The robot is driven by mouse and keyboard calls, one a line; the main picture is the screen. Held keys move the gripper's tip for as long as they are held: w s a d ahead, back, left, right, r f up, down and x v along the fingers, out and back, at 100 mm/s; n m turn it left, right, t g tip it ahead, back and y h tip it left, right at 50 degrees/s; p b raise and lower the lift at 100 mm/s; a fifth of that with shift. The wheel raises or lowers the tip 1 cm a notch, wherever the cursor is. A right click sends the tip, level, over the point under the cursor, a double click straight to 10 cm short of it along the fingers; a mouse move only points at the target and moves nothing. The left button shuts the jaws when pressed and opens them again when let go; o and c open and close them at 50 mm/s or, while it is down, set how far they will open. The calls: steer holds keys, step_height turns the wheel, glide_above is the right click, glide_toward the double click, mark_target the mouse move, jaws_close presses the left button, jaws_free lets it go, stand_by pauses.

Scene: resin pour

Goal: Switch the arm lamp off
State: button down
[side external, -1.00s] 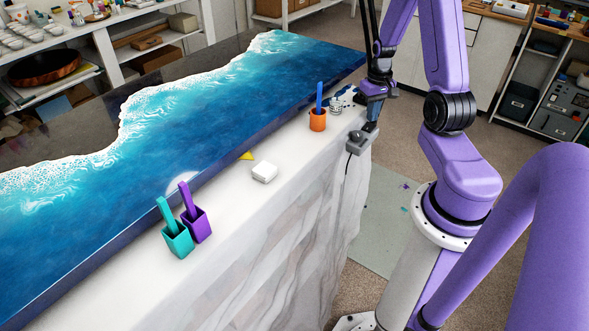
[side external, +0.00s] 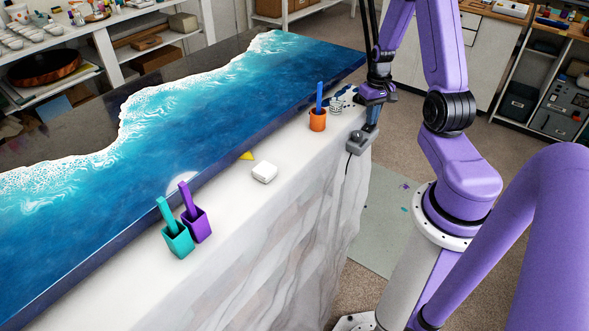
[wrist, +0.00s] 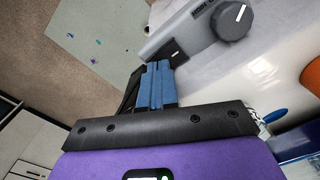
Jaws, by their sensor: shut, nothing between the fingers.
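A grey control box (side external: 358,143) sits at the right end of the white-covered table, with a black cable hanging from it. In the wrist view the box (wrist: 185,40) shows a round dark knob (wrist: 233,21) and a small dark switch (wrist: 176,54) with a white mark. My gripper (side external: 371,126) points down over the box, its blue fingers together and empty. In the wrist view my fingertips (wrist: 158,66) are beside the switch end of the box; whether they touch it I cannot tell. The lamp's head and light are not clearly visible.
An orange cup (side external: 317,124) with a blue stick and a small patterned cup (side external: 336,105) stand close by. A blue wave panel (side external: 200,120) fills the table's back. A white block (side external: 265,172), teal cup (side external: 178,240) and purple cup (side external: 198,226) stand farther along the front.

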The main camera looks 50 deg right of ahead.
steer(key=shift+f, duration=0.25)
steer(key=shift+r, duration=3.5)
steer(key=w+a+r+n, duration=0.1)
steer(key=a+r+n, duration=0.25)
steer(key=a, duration=0.75)
steer(key=w+a+r+n, duration=0.2)
steer(key=a+n, duration=0.3)
steer(key=a, duration=0.7)
steer(key=s+a+r+n, duration=0.4)
steer(key=s+a+n, duration=0.6)
steer(key=s, duration=0.7)
steer(key=shift+s+a+r, duration=0.2)
steer(key=shift+s+a, duration=0.2)
steer(key=shift+a, duration=0.95)
